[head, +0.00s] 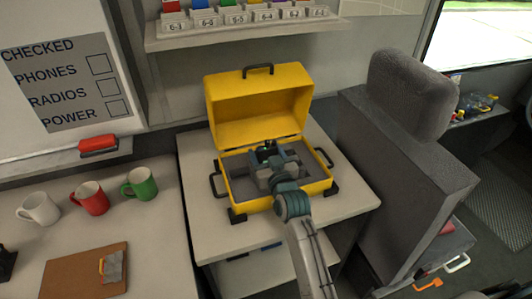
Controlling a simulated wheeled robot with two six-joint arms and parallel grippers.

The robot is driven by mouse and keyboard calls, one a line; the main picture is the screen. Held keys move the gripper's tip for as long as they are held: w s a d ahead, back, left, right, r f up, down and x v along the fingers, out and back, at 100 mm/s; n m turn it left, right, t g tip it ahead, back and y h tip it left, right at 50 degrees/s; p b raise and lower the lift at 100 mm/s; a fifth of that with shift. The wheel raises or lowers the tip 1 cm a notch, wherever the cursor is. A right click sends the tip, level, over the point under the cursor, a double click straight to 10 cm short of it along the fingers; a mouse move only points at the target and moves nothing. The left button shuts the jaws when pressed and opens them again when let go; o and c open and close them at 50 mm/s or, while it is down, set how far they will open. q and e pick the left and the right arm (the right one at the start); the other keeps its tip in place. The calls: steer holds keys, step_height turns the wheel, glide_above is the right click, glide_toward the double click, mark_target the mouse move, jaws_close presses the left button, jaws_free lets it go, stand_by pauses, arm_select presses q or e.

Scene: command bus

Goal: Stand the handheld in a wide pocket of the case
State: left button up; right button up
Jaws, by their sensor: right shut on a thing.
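The yellow case (258,104) stands open on a white cabinet top, its lid raised at the back. Its grey lining (239,184) shows left of my gripper, but the pockets are hard to make out. My right gripper (268,153) reaches over the case from the front, its fingers near the middle of the opening. It is shut on the handheld, a small dark shape mostly hidden by the gripper. I cannot tell whether the handheld touches the case floor. My left gripper is not in view.
A grey seat (405,150) stands close on the right. White, red and green mugs (140,184) and a brown clipboard (87,271) are on the left counter. A shelf (240,36) with labelled bins is above. The cabinet top (205,240) is clear in front of the case.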

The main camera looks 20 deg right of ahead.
steer(key=o, duration=1.2)
steer(key=shift+f, duration=0.1)
steer(key=s+b, duration=0.2)
steer(key=s, duration=0.9)
steer(key=shift+d+b, duration=0.15)
steer(key=shift+b, duration=0.15)
steer(key=shift+f, duration=0.1)
